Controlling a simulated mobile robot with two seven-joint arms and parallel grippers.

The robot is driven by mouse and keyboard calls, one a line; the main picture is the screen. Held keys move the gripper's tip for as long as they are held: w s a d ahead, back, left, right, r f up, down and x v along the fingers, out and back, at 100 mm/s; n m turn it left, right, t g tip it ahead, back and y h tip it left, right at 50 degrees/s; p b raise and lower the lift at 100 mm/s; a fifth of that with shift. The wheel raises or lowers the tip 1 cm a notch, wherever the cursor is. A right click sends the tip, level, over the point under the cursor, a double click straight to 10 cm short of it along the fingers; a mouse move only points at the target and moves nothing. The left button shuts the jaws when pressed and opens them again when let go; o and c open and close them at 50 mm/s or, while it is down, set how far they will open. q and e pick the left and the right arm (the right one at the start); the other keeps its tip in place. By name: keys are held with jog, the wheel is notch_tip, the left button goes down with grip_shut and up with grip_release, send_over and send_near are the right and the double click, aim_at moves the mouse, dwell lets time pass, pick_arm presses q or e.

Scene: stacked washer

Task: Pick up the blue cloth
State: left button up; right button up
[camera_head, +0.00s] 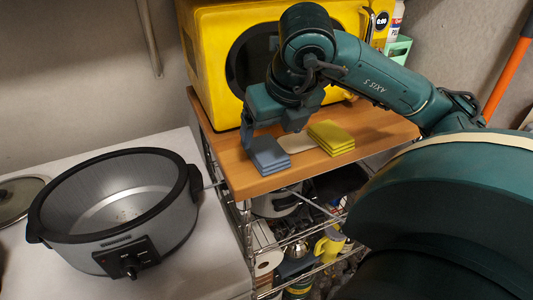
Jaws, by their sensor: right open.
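The blue cloth (268,157) is a folded stack lying on the wooden shelf top, near its left front corner. My right gripper (273,126) reaches in from the right and points down just above and behind the blue cloth. It is open, with one finger close to the cloth's left back side; I cannot tell whether it touches. The gripper body hides part of the area behind the cloth. My left gripper is out of view.
A folded yellow cloth (331,137) lies to the right on the wooden shelf top (375,127). A yellow microwave (215,62) stands behind. A grey cooker pot (119,205) sits on a white counter (215,262) to the left. Lower wire shelves hold various items.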

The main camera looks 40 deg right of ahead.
aim_at(267, 149)
jog(key=shift+x, duration=3.05)
jog(key=shift+c, duration=0.2)
jog(key=c, duration=1)
jog(key=shift+c, duration=0.2)
jog(key=shift+r, duration=0.1)
notch_tip(267, 149, up, 10)
jog(key=p, duration=0.1)
